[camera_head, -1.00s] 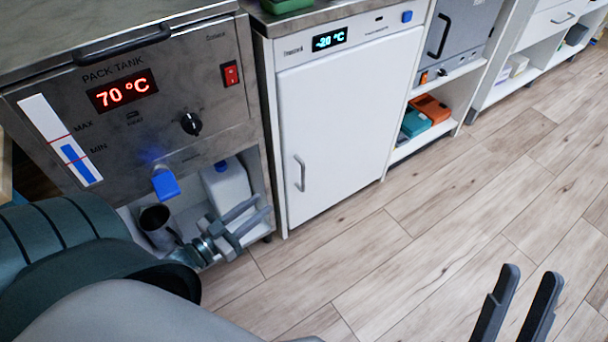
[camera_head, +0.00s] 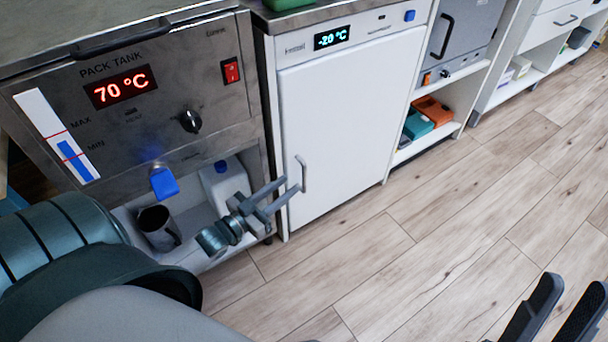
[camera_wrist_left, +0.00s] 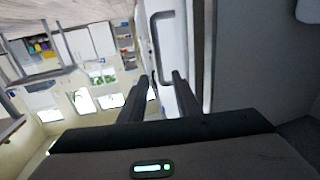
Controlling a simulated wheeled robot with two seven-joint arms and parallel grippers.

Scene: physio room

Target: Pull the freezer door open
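The white freezer door (camera_head: 345,125) is closed, under a panel showing -20 °C. Its grey vertical handle (camera_head: 301,174) is near the door's left edge. My left gripper (camera_head: 290,184) is open, with its fingertips close beside the handle's lower part. In the left wrist view the handle (camera_wrist_left: 186,14) lies ahead of the spread fingers (camera_wrist_left: 162,80); I cannot tell whether they touch it. My right gripper (camera_head: 572,286) is open and empty over the floor at the lower right.
A steel pack tank (camera_head: 150,120) reading 70 °C stands left of the freezer, with a blue tap (camera_head: 163,182), a mug (camera_head: 157,226) and a white jug (camera_head: 222,190) below. Wooden floor (camera_head: 430,240) in front of the freezer is clear.

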